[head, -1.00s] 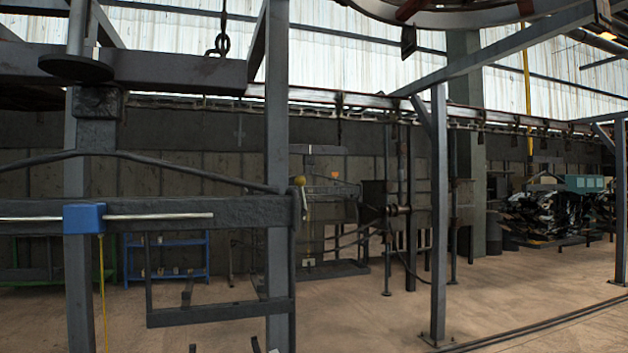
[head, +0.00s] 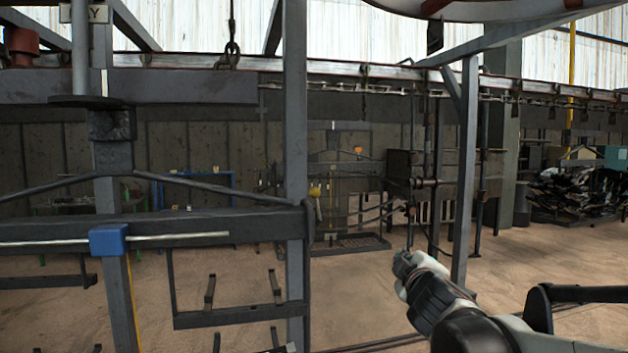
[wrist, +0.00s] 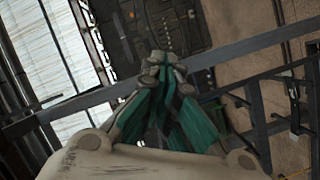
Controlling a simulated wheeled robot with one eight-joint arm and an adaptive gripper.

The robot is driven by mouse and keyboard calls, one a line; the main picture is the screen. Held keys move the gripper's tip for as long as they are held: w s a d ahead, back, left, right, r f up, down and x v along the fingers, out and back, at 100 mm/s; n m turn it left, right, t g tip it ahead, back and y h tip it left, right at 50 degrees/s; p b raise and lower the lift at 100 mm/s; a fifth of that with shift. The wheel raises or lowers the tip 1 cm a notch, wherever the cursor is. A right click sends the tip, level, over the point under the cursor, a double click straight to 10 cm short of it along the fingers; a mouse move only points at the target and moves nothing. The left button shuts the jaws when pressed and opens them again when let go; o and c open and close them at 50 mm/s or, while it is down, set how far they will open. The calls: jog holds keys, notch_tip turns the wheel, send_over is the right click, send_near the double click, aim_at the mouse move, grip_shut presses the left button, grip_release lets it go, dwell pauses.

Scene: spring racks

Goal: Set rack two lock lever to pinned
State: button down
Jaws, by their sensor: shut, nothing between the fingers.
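A spring rack stands close on the left in the head view, with a dark crossbeam (head: 60,222) and a grey post (head: 296,150). A blue block (head: 108,240) sits on a pale horizontal rod along this beam. A small yellow knob (head: 314,190) shows just right of the post, possibly a lever's handle. I cannot tell which rack is rack two or read a lock lever's position. My gripper (head: 402,262) is right of the post, apart from the rack in the picture. In the wrist view its green-padded fingers (wrist: 170,60) meet at the tips, shut and empty.
A grey post (head: 466,170) with a diagonal brace stands behind my arm. A dark machine (head: 410,172) and a blue frame (head: 195,172) stand farther back. A dark frame (head: 240,318) hangs low under the crossbeam. Brown floor (head: 540,262) is open at the right.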

jog(key=w+a+r+n+t+y+p, duration=0.1)
jog(key=w+a+r+n+y+p, duration=0.4)
jog(key=w+a+r+n+p, duration=0.35)
jog(key=w+a+n+g+y+p, duration=0.2)
jog(key=w+a+n+y+p, duration=0.2)
jog(key=a, duration=0.8)
jog(key=n+p, duration=0.1)
jog(key=n, duration=0.1)
jog(key=shift+w+a+n+g+y, duration=0.2)
jog(key=shift+n+g+y, duration=0.1)
jog(key=shift+n+y, duration=0.1)
jog(key=shift+r, duration=0.1)
jog(key=w+a+p, duration=0.2)
jog(key=w, duration=0.9)
jog(key=shift+w, duration=0.25)
jog(key=shift+r, duration=0.15)
